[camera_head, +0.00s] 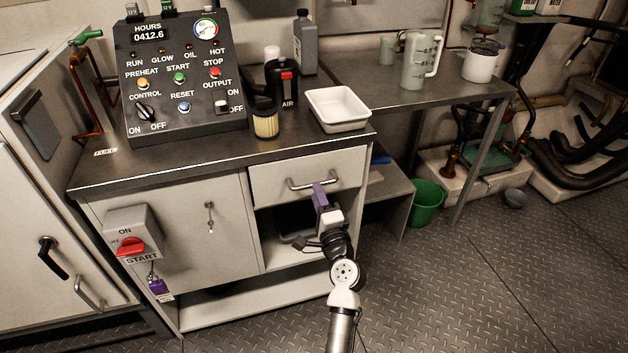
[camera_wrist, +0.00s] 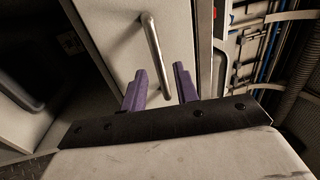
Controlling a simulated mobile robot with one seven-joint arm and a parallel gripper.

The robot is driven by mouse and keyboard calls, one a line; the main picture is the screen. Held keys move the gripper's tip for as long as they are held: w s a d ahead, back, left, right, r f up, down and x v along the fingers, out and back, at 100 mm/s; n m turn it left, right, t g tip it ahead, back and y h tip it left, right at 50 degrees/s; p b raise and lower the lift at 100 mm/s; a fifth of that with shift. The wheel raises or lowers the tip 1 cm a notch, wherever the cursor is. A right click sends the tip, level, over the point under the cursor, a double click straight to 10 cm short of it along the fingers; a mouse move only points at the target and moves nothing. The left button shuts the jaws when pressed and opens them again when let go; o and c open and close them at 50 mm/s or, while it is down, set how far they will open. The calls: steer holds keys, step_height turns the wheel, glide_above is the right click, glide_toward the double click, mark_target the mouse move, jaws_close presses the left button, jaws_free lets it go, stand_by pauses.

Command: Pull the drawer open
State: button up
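The drawer (camera_head: 275,185) is a pale front panel with a metal bar handle (camera_head: 298,187), at the upper right of the workbench cabinet. It looks closed, flush with the cabinet face. My gripper (camera_head: 319,190) is at the right part of the handle. In the wrist view its two purple fingers (camera_wrist: 160,88) are apart. The handle (camera_wrist: 155,52) runs across the pale drawer front (camera_wrist: 115,35), with its near end showing between the fingers. I cannot tell whether the fingers reach past the bar or touch it. Nothing appears gripped.
An open shelf space (camera_head: 265,225) lies below the drawer. The benchtop (camera_head: 220,150) above holds a control panel (camera_head: 185,85) and a white tray (camera_head: 337,108). A green bucket (camera_head: 427,202) stands to the right. The metal floor (camera_head: 430,290) in front is clear.

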steer(key=shift+p+x, duration=0.3)
steer(key=shift+x, duration=1.85)
steer(key=shift+c, duration=0.2)
jaws_close()
